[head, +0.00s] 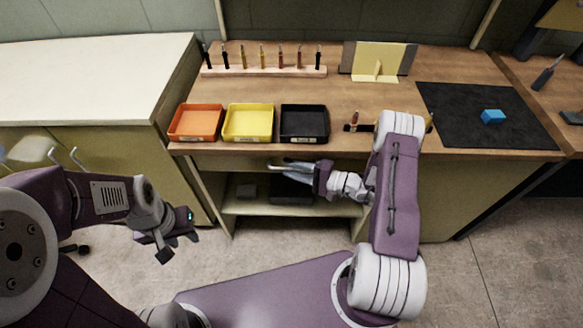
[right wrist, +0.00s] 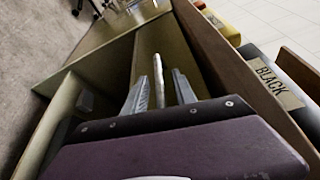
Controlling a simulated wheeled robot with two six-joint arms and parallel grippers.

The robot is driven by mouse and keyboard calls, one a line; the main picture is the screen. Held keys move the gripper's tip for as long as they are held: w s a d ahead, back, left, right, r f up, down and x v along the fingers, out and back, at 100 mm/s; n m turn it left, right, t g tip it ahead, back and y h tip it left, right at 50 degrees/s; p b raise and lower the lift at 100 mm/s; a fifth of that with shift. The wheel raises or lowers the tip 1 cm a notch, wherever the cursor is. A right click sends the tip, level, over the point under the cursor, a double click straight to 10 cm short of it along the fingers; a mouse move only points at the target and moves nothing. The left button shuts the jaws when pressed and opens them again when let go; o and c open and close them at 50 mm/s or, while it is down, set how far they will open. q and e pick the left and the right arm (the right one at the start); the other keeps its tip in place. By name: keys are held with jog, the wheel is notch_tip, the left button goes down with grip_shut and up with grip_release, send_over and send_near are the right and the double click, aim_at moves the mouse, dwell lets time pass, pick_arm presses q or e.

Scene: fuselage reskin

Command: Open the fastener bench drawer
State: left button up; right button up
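The fastener bench (head: 370,95) has a wooden top, with an olive drawer front (head: 232,163) under its front edge. In the right wrist view, the olive panel (right wrist: 160,40) runs below the wooden edge. My right gripper (head: 282,168) is at the drawer front, just below the black bin. Its two grey fingers (right wrist: 160,85) are apart. A pale bar (right wrist: 158,75), which looks like the drawer handle, shows between them; I cannot tell whether they touch it. My left gripper (head: 180,248) is open and empty, low in front of the bench's left side.
Orange (head: 197,121), yellow (head: 248,122) and black (head: 304,123) bins stand along the bench's front edge. Behind them is a tool rack (head: 265,71). A black mat (head: 488,115) with a blue block (head: 493,116) lies right. A shelf (head: 240,206) lies below the drawer.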

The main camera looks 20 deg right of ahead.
grip_shut()
dwell(1.4)
